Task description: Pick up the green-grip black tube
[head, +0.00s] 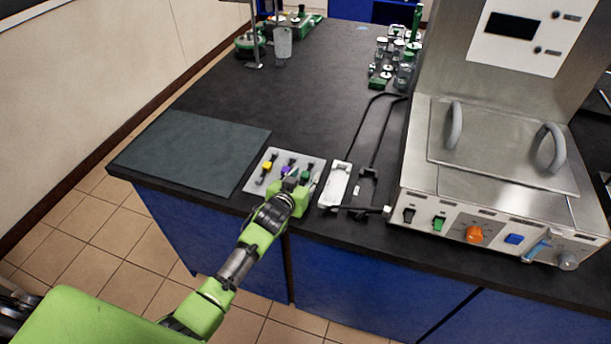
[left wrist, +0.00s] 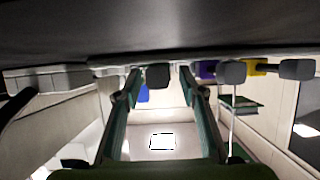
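The green-grip black tube lies on a light grey tray (head: 256,184) near the table's front edge; its green grip (head: 306,175) shows just past my left gripper (head: 298,184) in the head view. Its near part is hidden by the gripper there. In the left wrist view, a black tube end (left wrist: 158,76) shows between the two spread fingers of my left gripper (left wrist: 160,84), with gaps on both sides. The gripper is open and low at the tray. My right gripper is not in view.
Purple-grip (head: 286,170) and yellow-grip (head: 266,166) black tubes lie left of it on the tray. A white holder (head: 335,186) and black tubing are close on the right, then a steel bath unit (head: 500,190). A dark mat (head: 190,150) lies left.

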